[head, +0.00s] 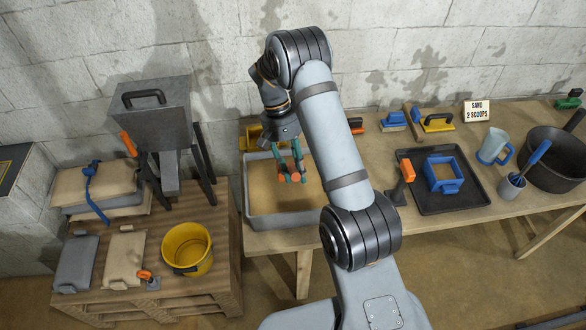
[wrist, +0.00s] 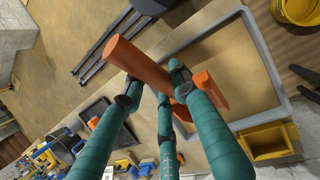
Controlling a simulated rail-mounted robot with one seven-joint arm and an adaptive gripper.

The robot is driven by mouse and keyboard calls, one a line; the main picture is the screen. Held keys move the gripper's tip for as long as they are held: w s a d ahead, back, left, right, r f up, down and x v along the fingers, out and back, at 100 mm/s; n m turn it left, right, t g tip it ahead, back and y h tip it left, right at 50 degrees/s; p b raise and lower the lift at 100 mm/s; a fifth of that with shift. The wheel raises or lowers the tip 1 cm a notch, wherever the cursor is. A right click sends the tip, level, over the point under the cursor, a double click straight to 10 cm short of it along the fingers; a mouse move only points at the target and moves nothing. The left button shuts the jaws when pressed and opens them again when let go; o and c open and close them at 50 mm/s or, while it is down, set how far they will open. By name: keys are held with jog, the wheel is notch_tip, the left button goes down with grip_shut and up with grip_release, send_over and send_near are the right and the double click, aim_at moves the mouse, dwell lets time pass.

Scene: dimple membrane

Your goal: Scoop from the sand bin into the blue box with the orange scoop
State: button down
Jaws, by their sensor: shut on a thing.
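My gripper (head: 291,176) is above the sand bin (head: 250,200), a grey tray of tan sand on the table's left end. It is shut on the orange scoop (wrist: 143,66), whose long handle lies between the teal fingers in the wrist view. The scoop's head (wrist: 211,93) is partly hidden behind a finger, so I cannot tell whether it holds sand. In the head view only bits of orange show at the fingertips.
A grey tool with an orange handle (head: 408,169) stands left of the black tray (head: 463,203). A jug (head: 492,147), a grey cup (head: 511,188) and a black pot (head: 552,160) stand at right. A sign (head: 477,111) reads "SAND 2 SCOOPS". A yellow bin (wrist: 268,142) adjoins the sand bin.

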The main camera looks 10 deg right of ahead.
jog(key=shift+a+f+b, duration=0.2)
jog(key=shift+f+b, duration=0.1)
jog(key=shift+f, duration=0.2)
jog(key=shift+a+f+b, duration=0.2)
jog(key=shift+f+b, duration=0.1)
jog(key=shift+f, duration=0.15)
notch_tip(320, 180, down, 10)
jog(key=b, duration=0.7)
jog(key=shift+d+r, duration=0.1)
jog(key=shift+r, duration=0.05)
jog(key=shift+b, duration=0.35)
jog(key=s+t+b, duration=0.1)
jog(key=b, duration=0.2)
jog(key=f+t+b, duration=0.1)
jog(key=b, duration=0.3)
jog(key=s+t+b, duration=0.1)
jog(key=b, duration=0.3)
jog(key=shift+s+a+f+t, duration=0.2)
jog(key=shift+s+f+t, duration=0.1)
jog(key=shift+t, duration=0.1)
